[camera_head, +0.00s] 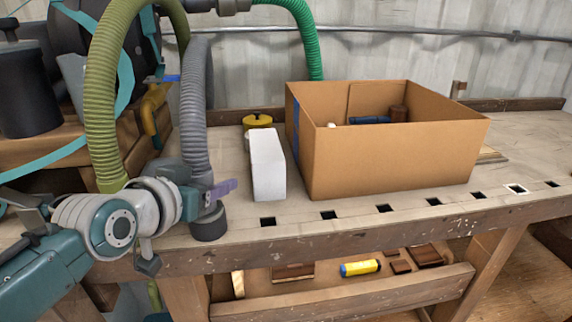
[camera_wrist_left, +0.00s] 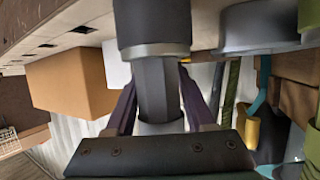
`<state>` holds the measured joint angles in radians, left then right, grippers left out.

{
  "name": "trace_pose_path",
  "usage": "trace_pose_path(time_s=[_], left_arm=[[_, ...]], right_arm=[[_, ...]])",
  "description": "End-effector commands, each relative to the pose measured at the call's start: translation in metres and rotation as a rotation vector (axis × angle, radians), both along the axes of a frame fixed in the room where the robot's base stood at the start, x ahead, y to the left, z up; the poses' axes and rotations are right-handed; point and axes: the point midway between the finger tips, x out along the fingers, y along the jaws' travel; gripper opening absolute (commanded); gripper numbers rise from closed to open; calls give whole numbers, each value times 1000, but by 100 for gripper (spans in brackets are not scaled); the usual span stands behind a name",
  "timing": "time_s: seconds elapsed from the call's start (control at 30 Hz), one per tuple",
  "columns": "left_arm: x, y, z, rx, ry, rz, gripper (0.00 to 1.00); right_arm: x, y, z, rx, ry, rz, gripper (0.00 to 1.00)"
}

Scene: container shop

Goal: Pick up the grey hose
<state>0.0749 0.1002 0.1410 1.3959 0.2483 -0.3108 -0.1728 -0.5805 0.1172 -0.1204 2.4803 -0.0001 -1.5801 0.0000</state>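The grey hose (camera_head: 193,110) hangs down in an arch at the left of the bench and ends in a dark cylindrical nozzle (camera_head: 208,224) near the bench's front edge. My left gripper (camera_head: 222,190) is at the hose's lower part, just above the nozzle, with one purple finger showing. In the left wrist view the hose's grey end piece (camera_wrist_left: 154,85) stands between the two purple fingers of my left gripper (camera_wrist_left: 157,95), one on each side. Whether the fingers press on it cannot be made out. My right gripper is not in view.
A white block (camera_head: 267,165) stands just right of my left gripper, beside an open cardboard box (camera_head: 395,160). A yellow-topped object (camera_head: 257,120) is behind the block. A green ribbed hose (camera_head: 101,100) hangs close on the left. The bench front (camera_head: 350,243) is clear.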

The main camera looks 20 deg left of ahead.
Motion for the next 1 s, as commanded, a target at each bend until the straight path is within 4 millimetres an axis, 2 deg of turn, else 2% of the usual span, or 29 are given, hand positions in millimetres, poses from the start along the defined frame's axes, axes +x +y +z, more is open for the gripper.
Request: trace_pose_path(time_s=[0.07,0.47,0.83,1.0], left_arm=[[0,0,0,0,0,0,44],[0,0,0,0,0,0,0],[0,0,1,0,-2,0,0],[1,0,12,-1,-4,0,0]], right_arm=[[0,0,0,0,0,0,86],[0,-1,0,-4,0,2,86],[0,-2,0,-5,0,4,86],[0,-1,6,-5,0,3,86]])
